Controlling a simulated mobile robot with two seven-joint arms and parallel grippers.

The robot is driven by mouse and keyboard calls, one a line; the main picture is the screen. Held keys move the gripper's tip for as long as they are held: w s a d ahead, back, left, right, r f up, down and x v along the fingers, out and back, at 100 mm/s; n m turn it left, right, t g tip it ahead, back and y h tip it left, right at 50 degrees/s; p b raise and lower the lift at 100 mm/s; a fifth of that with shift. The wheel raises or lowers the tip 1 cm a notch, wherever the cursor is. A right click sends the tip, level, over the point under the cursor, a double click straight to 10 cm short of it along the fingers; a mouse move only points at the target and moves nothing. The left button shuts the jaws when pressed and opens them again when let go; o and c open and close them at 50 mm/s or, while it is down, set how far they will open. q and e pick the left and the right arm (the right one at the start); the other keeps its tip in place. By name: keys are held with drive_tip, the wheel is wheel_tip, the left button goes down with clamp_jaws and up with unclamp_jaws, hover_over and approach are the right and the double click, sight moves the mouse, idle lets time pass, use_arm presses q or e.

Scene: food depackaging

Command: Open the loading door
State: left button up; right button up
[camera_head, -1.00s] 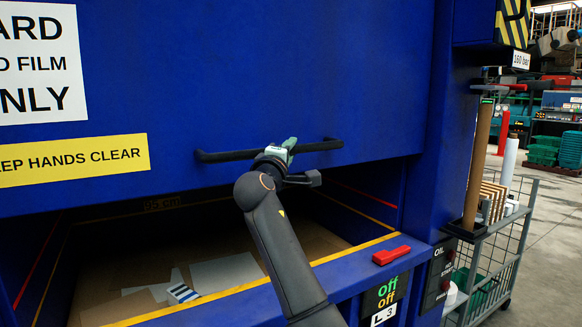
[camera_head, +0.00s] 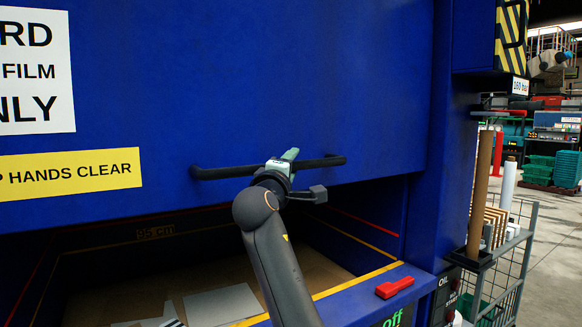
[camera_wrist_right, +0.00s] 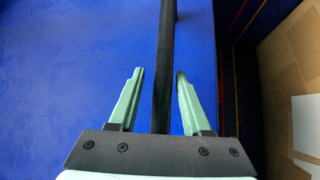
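The blue loading door (camera_head: 250,80) fills the upper head view, with a dark gap below it, so it is partly raised. Its black horizontal bar handle (camera_head: 220,173) runs along the door's lower part. My right gripper (camera_head: 284,161) is at the middle of the handle. In the right wrist view, the green fingers of my right gripper (camera_wrist_right: 158,100) stand on both sides of the black bar (camera_wrist_right: 163,70), with a visible gap on each side, so it looks open around the bar. My left gripper is not in view.
Below the door is a chamber with flat pale sheets (camera_head: 222,305) on a brown floor. A blue sill with a yellow edge line and a red piece (camera_head: 395,287) fronts it. A wire cart (camera_head: 520,255) with upright rolls stands at right.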

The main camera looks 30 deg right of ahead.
drive_tip(key=shift+o, duration=0.4)
drive_tip(key=shift+w+f, duration=0.1)
drive_tip(key=shift+s+a+f, duration=0.15)
drive_tip(key=shift+s+a, duration=0.1)
drive_tip(key=shift+s, duration=0.05)
drive_tip(key=b+v, duration=0.3)
drive_tip(key=v, duration=0.8)
drive_tip(key=shift+s+a+b, duration=0.25)
drive_tip(key=shift+s+b, duration=0.05)
